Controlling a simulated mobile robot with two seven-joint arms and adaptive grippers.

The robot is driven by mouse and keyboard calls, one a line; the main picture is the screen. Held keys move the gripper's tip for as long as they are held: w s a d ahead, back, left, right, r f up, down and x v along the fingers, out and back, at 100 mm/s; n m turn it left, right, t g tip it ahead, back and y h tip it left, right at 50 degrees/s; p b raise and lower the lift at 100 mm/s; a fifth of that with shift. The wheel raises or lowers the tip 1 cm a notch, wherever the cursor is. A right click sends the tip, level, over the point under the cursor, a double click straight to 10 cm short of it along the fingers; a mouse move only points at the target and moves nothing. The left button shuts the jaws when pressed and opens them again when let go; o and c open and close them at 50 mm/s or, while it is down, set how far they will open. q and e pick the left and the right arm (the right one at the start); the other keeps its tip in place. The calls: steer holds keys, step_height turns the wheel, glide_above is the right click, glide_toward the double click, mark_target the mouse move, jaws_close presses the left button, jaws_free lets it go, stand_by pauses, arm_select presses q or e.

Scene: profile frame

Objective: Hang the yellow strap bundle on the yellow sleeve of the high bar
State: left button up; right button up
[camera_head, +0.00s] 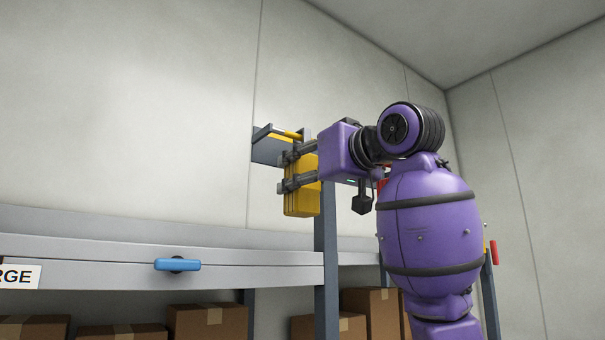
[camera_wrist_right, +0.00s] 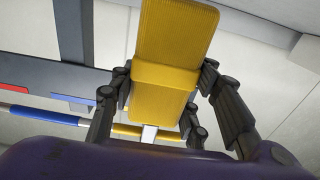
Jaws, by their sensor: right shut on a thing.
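The yellow strap bundle (camera_head: 302,201) hangs upright in my right gripper (camera_head: 285,173), whose fingers are shut on it from both sides. It also fills the top middle of the right wrist view (camera_wrist_right: 176,45). The yellow sleeve (camera_head: 288,134) of the high bar shows just above the bundle, near a grey bracket plate. In the right wrist view the yellow sleeve (camera_wrist_right: 128,129) lies beside the blue sleeve (camera_wrist_right: 50,117), close to the bundle's lower end. I cannot tell whether bundle and bar touch. My left gripper is not in view.
A grey shelf beam (camera_head: 110,262) with a blue handle (camera_head: 177,264) runs below left. A grey post (camera_head: 326,250) stands below the gripper. Cardboard boxes (camera_head: 207,321) sit beneath. The wall space left of the bar is clear.

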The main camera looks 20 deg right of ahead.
steer(key=o, duration=1.3)
steer(key=v, duration=1.2)
